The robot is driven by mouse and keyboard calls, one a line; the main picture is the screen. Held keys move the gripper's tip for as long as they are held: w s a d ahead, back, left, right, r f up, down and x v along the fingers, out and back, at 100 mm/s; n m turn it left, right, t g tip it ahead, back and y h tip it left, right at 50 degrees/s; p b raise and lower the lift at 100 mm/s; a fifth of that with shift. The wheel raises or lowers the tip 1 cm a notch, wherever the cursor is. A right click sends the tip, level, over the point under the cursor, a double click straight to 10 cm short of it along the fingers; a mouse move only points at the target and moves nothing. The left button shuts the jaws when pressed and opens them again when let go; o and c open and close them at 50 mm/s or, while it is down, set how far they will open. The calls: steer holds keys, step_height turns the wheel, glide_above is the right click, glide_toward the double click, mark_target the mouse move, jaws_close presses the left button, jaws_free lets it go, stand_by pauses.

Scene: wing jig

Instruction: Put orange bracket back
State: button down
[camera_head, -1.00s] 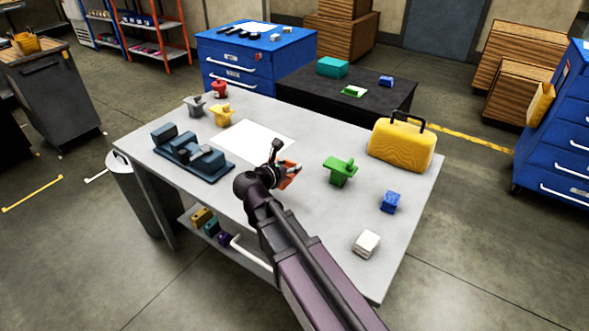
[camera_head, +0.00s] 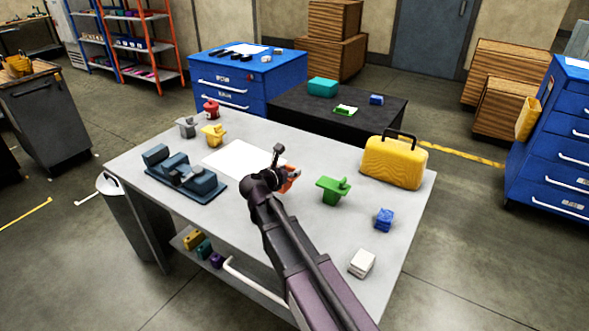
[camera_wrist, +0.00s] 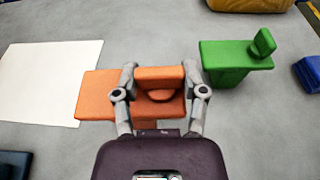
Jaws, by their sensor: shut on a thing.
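The orange bracket (camera_wrist: 98,95) is between the two fingers of my gripper (camera_wrist: 159,85) in the wrist view, with a finger on each side of its raised part. In the head view the orange bracket (camera_head: 291,177) shows only partly behind my gripper (camera_head: 280,177), over the middle of the grey table (camera_head: 250,222). I cannot tell whether it touches the tabletop. A white sheet (camera_head: 240,160) lies to its left; it also shows in the wrist view (camera_wrist: 50,80). A green bracket (camera_head: 332,190) stands close to its right, also in the wrist view (camera_wrist: 232,60).
A yellow case (camera_head: 394,163), a blue block (camera_head: 384,219) and a white block (camera_head: 362,263) stand at the right. A dark blue vise-like fixture (camera_head: 185,177) is at the left. Grey (camera_head: 187,127), yellow (camera_head: 213,135) and red (camera_head: 211,109) pieces stand at the far left edge.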

steer(key=w+d, duration=0.2)
steer(key=w, duration=0.5)
steer(key=shift+f+b, duration=0.3)
steer(key=shift+f, duration=0.05)
steer(key=shift+f, duration=0.1)
steer(key=shift+f+b, duration=1.7)
steer(key=shift+b, duration=0.1)
steer(key=shift+c, duration=0.7)
jaws_free()
steer(key=shift+r, duration=0.1)
steer(key=p+v, duration=0.3)
steer(key=v, duration=0.9)
steer(key=shift+p, duration=0.3)
